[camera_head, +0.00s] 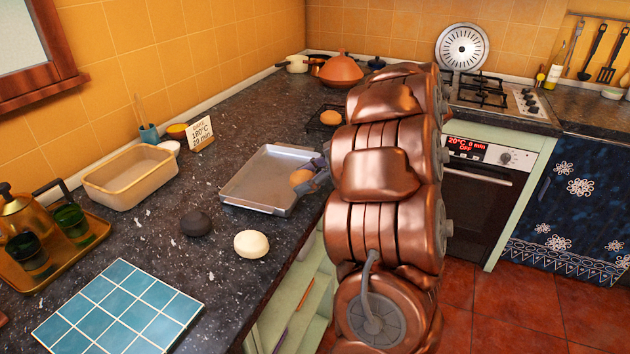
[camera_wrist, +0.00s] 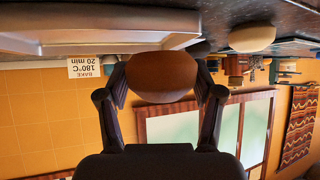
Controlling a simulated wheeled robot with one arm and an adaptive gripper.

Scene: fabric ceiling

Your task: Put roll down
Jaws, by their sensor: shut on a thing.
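My gripper (camera_head: 312,178) is shut on a brown baked roll (camera_head: 300,177). The wrist view, upside down, shows the roll (camera_wrist: 160,77) between both fingers. The roll appears at the right part of a grey metal baking tray (camera_head: 240,193); I cannot tell whether it touches the tray. The tray's edge (camera_wrist: 100,44) shows close by in the wrist view. Another brown roll (camera_head: 330,118) sits farther back near a dark grate. A pale round roll (camera_head: 251,244) and a dark round one (camera_head: 196,223) lie on the counter in front of the tray.
A beige rectangular pan (camera_head: 131,178) and a bake sign (camera_head: 200,134) stand left of the tray. A blue tiled board (camera_head: 118,311) and a gold tray (camera_head: 93,244) with green glasses are nearer. The oven (camera_head: 480,185) is right. Bare counter surrounds the two front rolls.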

